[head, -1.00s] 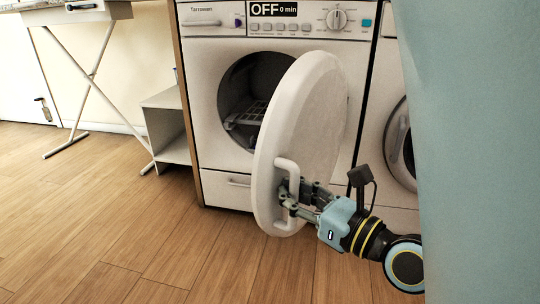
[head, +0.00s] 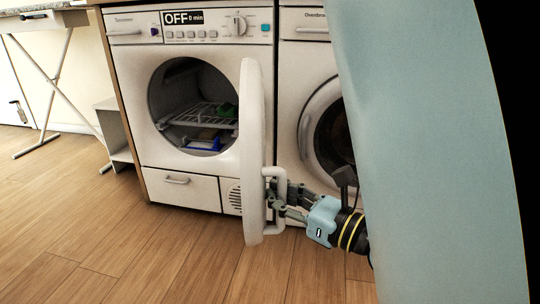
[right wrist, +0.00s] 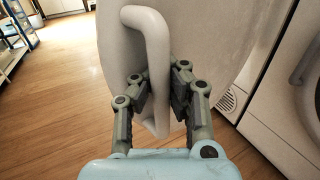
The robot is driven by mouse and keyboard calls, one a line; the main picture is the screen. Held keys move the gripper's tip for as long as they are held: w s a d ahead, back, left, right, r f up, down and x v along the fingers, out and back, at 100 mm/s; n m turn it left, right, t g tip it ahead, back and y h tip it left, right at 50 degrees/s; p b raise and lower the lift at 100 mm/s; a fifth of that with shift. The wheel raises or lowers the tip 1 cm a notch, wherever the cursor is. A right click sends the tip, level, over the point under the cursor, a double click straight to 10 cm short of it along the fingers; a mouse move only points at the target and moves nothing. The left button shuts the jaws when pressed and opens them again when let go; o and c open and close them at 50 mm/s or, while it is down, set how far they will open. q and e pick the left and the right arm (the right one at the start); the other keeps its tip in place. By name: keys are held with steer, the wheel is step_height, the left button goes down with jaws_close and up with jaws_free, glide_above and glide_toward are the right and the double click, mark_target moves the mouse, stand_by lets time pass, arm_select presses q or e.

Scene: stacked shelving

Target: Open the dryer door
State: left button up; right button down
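The dryer (head: 130,85) is white, with a panel reading OFF 0 min. Its round door (head: 252,150) is swung wide and seen nearly edge-on, showing a rack and some blue and green things inside the drum. My right gripper (head: 275,196) is at the door's white handle (head: 281,182). In the right wrist view the fingers (right wrist: 157,98) stand on either side of the lower part of the handle (right wrist: 157,50), close around it; whether both pads press on it is hard to see. My left gripper is not in view.
A second white machine with a round dark door (head: 325,125) stands right of the dryer. A small shelf (head: 115,130) and a folding-leg table (head: 45,20) are at the left. The wooden floor (head: 150,250) in front is clear. My own light-blue body part covers the right side.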

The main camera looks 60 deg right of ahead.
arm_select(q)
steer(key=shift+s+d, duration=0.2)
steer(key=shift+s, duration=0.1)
arm_select(e)
steer(key=shift+s+f, duration=0.25)
steer(key=shift+s, duration=0.35)
steer(key=c, duration=1.6)
jaws_free()
steer(key=shift+s+r, duration=0.2)
steer(key=shift+o, duration=1.2)
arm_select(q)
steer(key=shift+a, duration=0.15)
arm_select(e)
steer(key=shift+o, duration=0.6)
steer(key=shift+w, duration=0.15)
steer(key=s+a, duration=0.1)
steer(key=s, duration=1.1)
steer(key=shift+a, duration=0.35)
